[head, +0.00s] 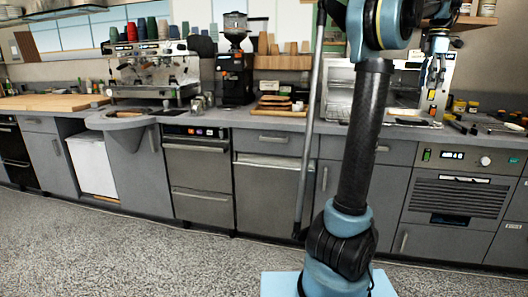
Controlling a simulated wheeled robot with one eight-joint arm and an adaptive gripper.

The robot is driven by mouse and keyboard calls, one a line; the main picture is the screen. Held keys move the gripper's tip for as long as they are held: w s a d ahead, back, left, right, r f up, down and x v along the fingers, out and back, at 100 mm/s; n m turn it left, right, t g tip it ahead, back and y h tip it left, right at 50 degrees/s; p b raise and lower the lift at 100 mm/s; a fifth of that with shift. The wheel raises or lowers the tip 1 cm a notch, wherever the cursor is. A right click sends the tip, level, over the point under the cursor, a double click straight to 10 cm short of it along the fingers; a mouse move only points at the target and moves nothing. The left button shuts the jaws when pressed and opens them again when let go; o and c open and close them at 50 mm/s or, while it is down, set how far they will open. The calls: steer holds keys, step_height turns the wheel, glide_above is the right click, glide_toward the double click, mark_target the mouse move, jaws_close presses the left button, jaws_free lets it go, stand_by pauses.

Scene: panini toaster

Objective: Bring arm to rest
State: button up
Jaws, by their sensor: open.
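My arm rises from its blue base plate at the lower right of the head view, up past the top edge. My gripper (435,74) hangs at the upper right, fingers pointing down and apart, with nothing seen between them. It is in front of a steel machine (340,92), which looks like the panini toaster, on the counter. My arm hides part of this machine. The gripper appears above the counter top, apart from it.
A long grey counter (290,124) runs along the wall. It bears an espresso machine (155,75), a black coffee grinder (235,72) and a wooden board with bread (275,103). Small jars (459,106) and utensils lie at the right. The speckled floor (120,245) in front is clear.

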steer(key=s+a+f+m, duration=0.2)
steer(key=a+f, duration=0.3)
steer(key=a, duration=0.4)
steer(key=s+a+f+m+t, duration=0.1)
steer(key=s+a+f+m, duration=0.3)
steer(key=a, duration=0.5)
steer(key=s+a+f+m, duration=0.1)
steer(key=a+f, duration=0.5)
steer(key=a, duration=0.3)
steer(key=s+a+f+m, duration=0.2)
steer(key=s+a+f, duration=0.2)
steer(key=f, duration=0.4)
steer(key=s+a+f+m, duration=0.3)
steer(key=s+a+f, duration=0.2)
steer(key=s+f, duration=0.2)
steer(key=s+a+f+m+t, duration=0.1)
steer(key=s+a+f+m, duration=0.2)
steer(key=f, duration=0.8)
steer(key=shift+s+a, duration=1.2)
steer(key=shift+w+f, duration=0.15)
steer(key=shift+w, duration=0.25)
